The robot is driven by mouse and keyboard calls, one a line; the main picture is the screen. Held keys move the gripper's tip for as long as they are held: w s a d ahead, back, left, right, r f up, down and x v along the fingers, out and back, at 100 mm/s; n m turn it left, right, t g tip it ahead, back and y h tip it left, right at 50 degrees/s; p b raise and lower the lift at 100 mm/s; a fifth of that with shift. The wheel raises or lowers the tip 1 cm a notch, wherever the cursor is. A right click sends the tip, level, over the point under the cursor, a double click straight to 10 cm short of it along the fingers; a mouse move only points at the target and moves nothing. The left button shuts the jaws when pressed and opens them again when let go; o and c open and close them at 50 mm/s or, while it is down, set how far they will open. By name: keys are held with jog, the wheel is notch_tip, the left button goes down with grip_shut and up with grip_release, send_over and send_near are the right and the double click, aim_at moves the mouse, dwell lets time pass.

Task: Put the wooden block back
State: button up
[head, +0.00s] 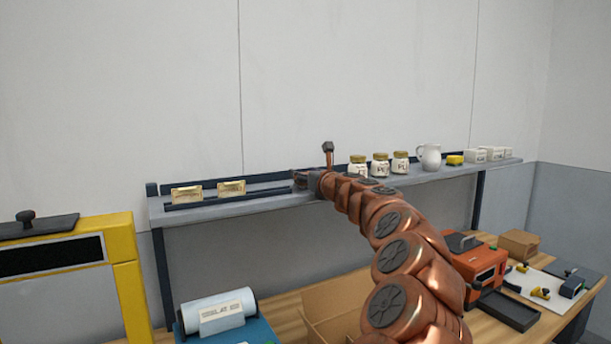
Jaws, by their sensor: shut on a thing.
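My gripper (304,180) is at the shelf, near the middle of its length, at the right end of a dark rail. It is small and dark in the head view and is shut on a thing. What it holds is too small and too covered to make out, so I cannot tell whether it is the wooden block. Two tan, block-like pieces with pale labels, a left one (187,196) and a right one (231,188), sit at the rail to the left of my gripper, apart from it.
The grey shelf (240,208) also holds several gold-lidded jars (380,164), a white jug (429,156), a yellow sponge-like piece (455,160) and white boxes (486,155) at right. Below are an open cardboard box (322,325), an orange machine (478,268) and a yellow cabinet (128,285).

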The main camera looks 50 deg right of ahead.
jog(key=shift+f, duration=0.1)
jog(key=o, duration=1.2)
jog(key=shift+s+a, duration=0.1)
jog(key=shift+s, duration=0.45)
jog(key=b+v, duration=0.2)
jog(key=v, duration=0.9)
